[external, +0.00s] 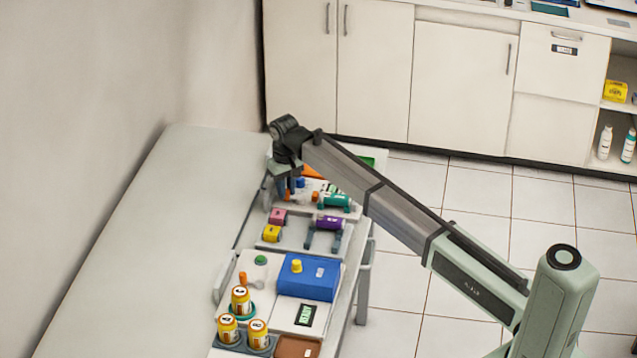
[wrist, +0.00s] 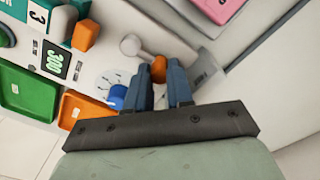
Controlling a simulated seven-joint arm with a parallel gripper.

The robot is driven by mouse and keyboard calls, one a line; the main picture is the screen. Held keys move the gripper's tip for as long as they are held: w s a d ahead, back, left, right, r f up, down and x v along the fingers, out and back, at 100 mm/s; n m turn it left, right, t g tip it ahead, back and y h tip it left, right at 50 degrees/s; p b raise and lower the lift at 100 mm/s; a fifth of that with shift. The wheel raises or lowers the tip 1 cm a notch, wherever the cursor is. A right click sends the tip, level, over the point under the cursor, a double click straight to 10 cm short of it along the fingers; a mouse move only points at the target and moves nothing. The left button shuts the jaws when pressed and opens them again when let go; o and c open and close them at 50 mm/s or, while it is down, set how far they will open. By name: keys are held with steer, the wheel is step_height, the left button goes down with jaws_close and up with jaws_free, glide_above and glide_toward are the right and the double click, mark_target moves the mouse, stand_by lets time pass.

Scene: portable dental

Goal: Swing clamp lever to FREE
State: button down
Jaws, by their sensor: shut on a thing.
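In the wrist view, a clamp lever with a pale grey pivot (wrist: 131,45) and an orange knob (wrist: 158,69) lies on a white panel. My gripper (wrist: 159,72) has its two blue fingers on either side of the orange knob, shut on it. The lever's arm runs from the upper left down to the knob, partly covered by the fingers. In the external view my gripper (external: 285,186) is at the far end of the bench, and the lever is hidden or too small to tell. No FREE marking is readable.
Beside the fingers are a blue knob (wrist: 117,94), an orange handle (wrist: 86,35), a display (wrist: 55,60), a green tray (wrist: 28,92) and an orange tray (wrist: 82,109). Nearer on the bench stand a blue box (external: 310,280) and several orange jars.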

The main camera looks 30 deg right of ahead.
steer(key=n, duration=0.1)
steer(key=s+n, duration=0.1)
steer(key=n, duration=0.1)
steer(key=shift+a+n, duration=0.3)
steer(key=shift+a, duration=0.1)
steer(key=shift+s+a+n, duration=0.1)
steer(key=shift+s+n, duration=0.25)
steer(key=shift+n, duration=0.6)
steer(key=shift+s+a+n, duration=0.1)
steer(key=shift+s+n, duration=0.2)
steer(key=shift+n, duration=0.65)
steer(key=c, duration=1)
jaws_free()
step_height(320, 180, up, 14)
steer(key=shift+f, duration=0.1)
